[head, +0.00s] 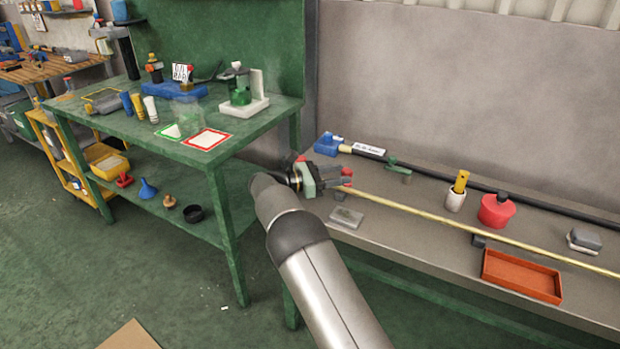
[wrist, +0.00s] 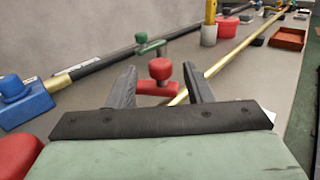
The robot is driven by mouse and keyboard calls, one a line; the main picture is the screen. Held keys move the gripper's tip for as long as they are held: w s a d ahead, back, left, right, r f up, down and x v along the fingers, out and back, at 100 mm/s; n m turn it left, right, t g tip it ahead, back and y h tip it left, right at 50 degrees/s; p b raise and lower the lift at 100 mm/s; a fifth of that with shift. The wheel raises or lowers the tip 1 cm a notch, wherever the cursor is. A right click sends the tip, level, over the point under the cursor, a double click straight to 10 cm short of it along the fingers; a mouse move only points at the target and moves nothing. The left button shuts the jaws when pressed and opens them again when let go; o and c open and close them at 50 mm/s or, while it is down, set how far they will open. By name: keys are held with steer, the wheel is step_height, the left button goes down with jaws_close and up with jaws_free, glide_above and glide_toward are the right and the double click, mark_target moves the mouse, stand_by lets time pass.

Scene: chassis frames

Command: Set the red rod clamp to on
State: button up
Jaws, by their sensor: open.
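The red rod clamp (wrist: 160,70) has a round knob on a flat base at the yellow rod (wrist: 215,70) in the wrist view. In the head view, a bit of the red clamp (head: 346,172) shows just past my gripper (head: 328,177). My gripper in the wrist view (wrist: 158,80) is open, with one dark finger on each side of the red knob. I cannot tell whether the fingers touch it. The clamp's lower part is partly hidden by the gripper.
A green clamp (head: 398,168) and a blue block (head: 327,145) sit on the black rod behind. A grey block (head: 346,217), a red pot (head: 496,210), a yellow-topped cup (head: 456,195) and an orange tray (head: 521,275) stand on the bench. A green table (head: 240,165) is at left.

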steer(key=v, duration=1.6)
steer(key=shift+s+a, duration=0.15)
steer(key=shift+a, duration=0.1)
steer(key=shift+r, duration=0.1)
steer(key=w+d+r+m+g+y+p, duration=0.1)
steer(key=d+r+m+g+y, duration=0.15)
steer(key=d, duration=0.35)
steer(key=w+d+r+m+g+y+p, duration=0.1)
steer(key=d+r, duration=0.2)
steer(key=d, duration=0.3)
steer(key=s+d+r+m+g+y+p, duration=0.1)
steer(key=s+d+r+m+y, duration=0.1)
steer(key=s+d, duration=0.3)
steer(key=s+d+r+m+g+y+p, duration=0.1)
steer(key=s+d+r+m+y, duration=0.1)
steer(key=d, duration=0.5)
steer(key=s+d+m+y+p, duration=0.2)
steer(key=s+m+y, duration=0.3)
steer(key=s, duration=1.2)
steer(key=s+d+m+y+p, duration=0.2)
steer(key=s+m, duration=0.7)
steer(key=s, duration=0.9)
steer(key=y+p, duration=0.1)
steer(key=y, duration=0.1)
steer(key=shift+s+d+f+y, duration=0.15)
steer(key=shift+d+f+y, duration=0.2)
steer(key=shift+d, duration=0.05)
